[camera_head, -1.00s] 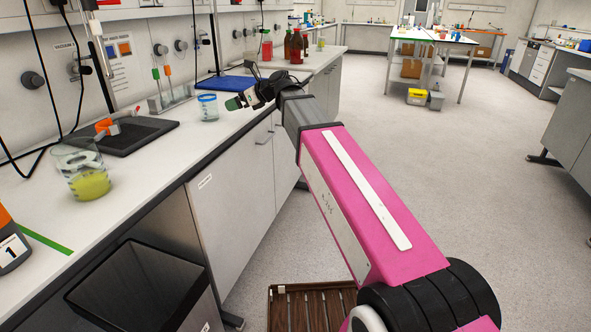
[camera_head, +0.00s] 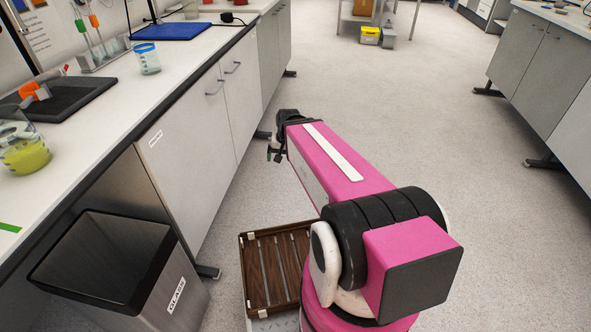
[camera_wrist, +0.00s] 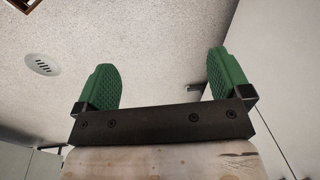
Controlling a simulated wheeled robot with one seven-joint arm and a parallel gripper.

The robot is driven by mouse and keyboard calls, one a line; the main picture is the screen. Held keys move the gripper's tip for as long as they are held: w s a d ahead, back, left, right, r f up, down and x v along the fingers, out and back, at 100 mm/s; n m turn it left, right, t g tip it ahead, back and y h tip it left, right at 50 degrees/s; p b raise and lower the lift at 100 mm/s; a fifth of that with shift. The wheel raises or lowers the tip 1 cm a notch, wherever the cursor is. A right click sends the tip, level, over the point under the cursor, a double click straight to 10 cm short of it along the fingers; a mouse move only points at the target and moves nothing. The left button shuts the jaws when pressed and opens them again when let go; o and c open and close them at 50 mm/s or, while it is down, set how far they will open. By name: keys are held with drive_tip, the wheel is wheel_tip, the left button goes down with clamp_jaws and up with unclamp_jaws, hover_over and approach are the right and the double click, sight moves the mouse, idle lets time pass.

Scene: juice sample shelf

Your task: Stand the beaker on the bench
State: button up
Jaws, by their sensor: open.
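A small clear beaker with a blue rim (camera_head: 148,61) stands upright on the white bench (camera_head: 112,108) in the head view, just in front of a blue mat. A second glass vessel with yellow-green liquid (camera_head: 26,156) stands on the bench at the left edge, partly cut off. My gripper (camera_head: 274,153) is off the bench, out over the floor to the right of the cabinets, apart from both vessels. The wrist view shows its two green fingers (camera_wrist: 165,82) wide apart with nothing between them.
A blue mat (camera_head: 175,31), a black tray (camera_head: 70,98) and a tube rack lie on the bench. A dark open bin (camera_head: 190,297) stands before the cabinets. A slatted wooden tray (camera_head: 258,262) is low beside my arm. The floor to the right is clear.

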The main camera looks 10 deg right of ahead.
drive_tip(key=s+d+f+n+g+h, duration=0.1)
drive_tip(key=s+d+f+n, duration=0.2)
drive_tip(key=s+d, duration=0.1)
idle(1.2)
